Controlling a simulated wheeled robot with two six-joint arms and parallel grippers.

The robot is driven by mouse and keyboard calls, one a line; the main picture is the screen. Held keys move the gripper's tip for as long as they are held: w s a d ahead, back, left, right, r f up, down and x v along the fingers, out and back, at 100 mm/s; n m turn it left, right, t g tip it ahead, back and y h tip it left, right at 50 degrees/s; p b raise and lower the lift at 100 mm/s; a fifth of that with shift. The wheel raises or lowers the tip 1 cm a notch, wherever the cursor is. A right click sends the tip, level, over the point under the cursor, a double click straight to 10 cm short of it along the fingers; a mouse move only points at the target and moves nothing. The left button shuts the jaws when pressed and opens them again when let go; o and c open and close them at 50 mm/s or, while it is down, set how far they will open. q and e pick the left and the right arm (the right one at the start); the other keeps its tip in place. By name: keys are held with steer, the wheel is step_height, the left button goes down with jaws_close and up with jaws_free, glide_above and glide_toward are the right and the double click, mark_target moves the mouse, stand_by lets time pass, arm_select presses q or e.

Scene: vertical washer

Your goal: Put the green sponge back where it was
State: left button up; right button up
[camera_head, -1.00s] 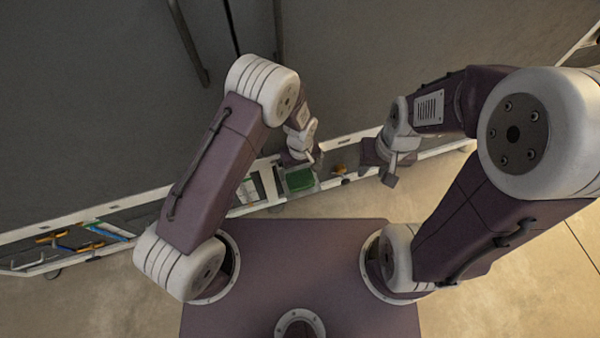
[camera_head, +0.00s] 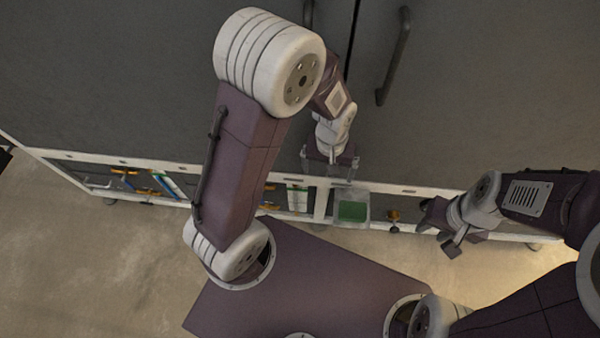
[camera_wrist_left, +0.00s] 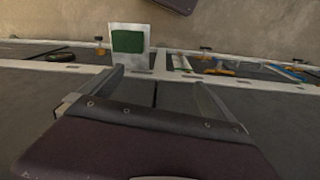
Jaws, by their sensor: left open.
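The green sponge (camera_head: 352,211) lies in a clear or pale holder (camera_head: 364,197) at the front of the long white-framed rack. The sponge (camera_wrist_left: 128,41) and the pale holder (camera_wrist_left: 143,62) also show in the left wrist view, beyond the left finger in the picture. My left gripper (camera_head: 331,166) is open and empty, just above and left of the sponge in the head view, apart from it. In the left wrist view its two fingers (camera_wrist_left: 157,90) are spread with nothing between them. My right gripper (camera_head: 443,230) looks open and empty, to the right of the sponge.
The white-framed rack (camera_head: 409,189) runs across the view and holds several tools, including orange-handled ones (camera_head: 124,172) and a blue one (camera_head: 167,185). Behind it stand dark cabinet doors with handles (camera_head: 393,58). Tan floor (camera_head: 90,245) is open at the left front.

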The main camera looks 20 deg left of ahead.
arm_select(q)
steer(key=s+a+r+m, duration=0.1)
steer(key=s+a+r, duration=0.3)
steer(key=s+a, duration=0.3)
steer(key=shift+s+r+m+t, duration=0.2)
steer(key=shift+m+t, duration=0.1)
